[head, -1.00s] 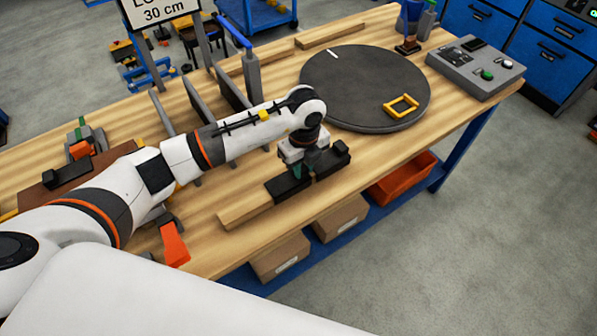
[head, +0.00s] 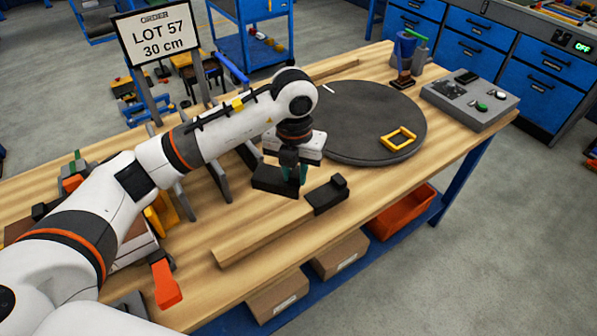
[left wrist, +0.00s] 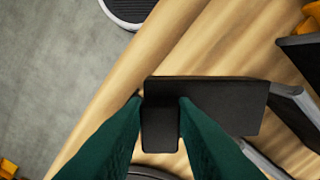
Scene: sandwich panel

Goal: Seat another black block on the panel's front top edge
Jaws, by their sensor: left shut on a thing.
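My left gripper (head: 293,176) is shut on a black block (head: 271,181) and holds it in the air over the wooden table. In the left wrist view the teal fingers (left wrist: 160,100) clasp the narrow part of the same block (left wrist: 222,105). Another black block (head: 328,196) lies at the far end of a wooden strip (head: 250,236) on the table, to the right of the held one. Several grey upright panels or dividers (head: 213,179) stand left of the gripper, partly hidden by my arm; I cannot tell which is the panel. My right gripper is out of view.
A dark round turntable (head: 350,130) with a yellow frame (head: 398,139) on it is behind the gripper. A grey control box (head: 470,100) stands at the back right corner. An orange piece (head: 165,284) juts out by the front edge. Bare table lies around the strip.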

